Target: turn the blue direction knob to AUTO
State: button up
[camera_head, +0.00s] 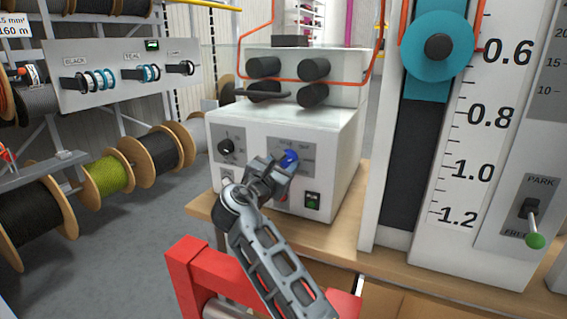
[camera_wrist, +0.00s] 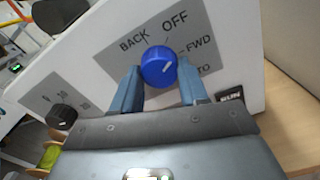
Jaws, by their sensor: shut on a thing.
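The blue direction knob (camera_wrist: 157,64) sits on a grey label plate (camera_wrist: 205,28) on the white machine's front. BACK, OFF and FWD can be read around it, and a label ending in "TO" is partly hidden. Its white pointer line is directed right and slightly up, near the FWD side; the exact setting is hard to tell. My gripper (camera_wrist: 159,78) is shut on the knob, one finger on each side. In the head view the knob (camera_head: 290,157) shows just beyond my gripper (camera_head: 283,166), which hides the lower left of the plate.
A black knob (camera_head: 226,147) is left of the plate, also in the wrist view (camera_wrist: 61,117). The white machine (camera_head: 345,135) stands on a wooden bench (camera_head: 340,238). A tall scale column (camera_head: 470,140) rises to the right.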

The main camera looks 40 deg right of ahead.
jog(key=m, duration=0.3)
jog(key=shift+w+m, duration=0.1)
jog(key=shift+m, duration=0.3)
jog(key=m+b, duration=0.2)
jog(key=m, duration=0.1)
jog(key=shift+a+f+m, duration=0.1)
jog(key=shift+m, duration=0.2)
jog(key=m+b, duration=0.2)
jog(key=m, duration=0.2)
jog(key=shift+m+b, duration=0.8)
jog(key=shift+m, duration=0.5)
jog(key=o, duration=1.1)
jog(key=shift+r, duration=0.2)
jog(key=shift+c, duration=0.2)
jog(key=v, duration=0.7)
jog(key=shift+a, duration=0.35)
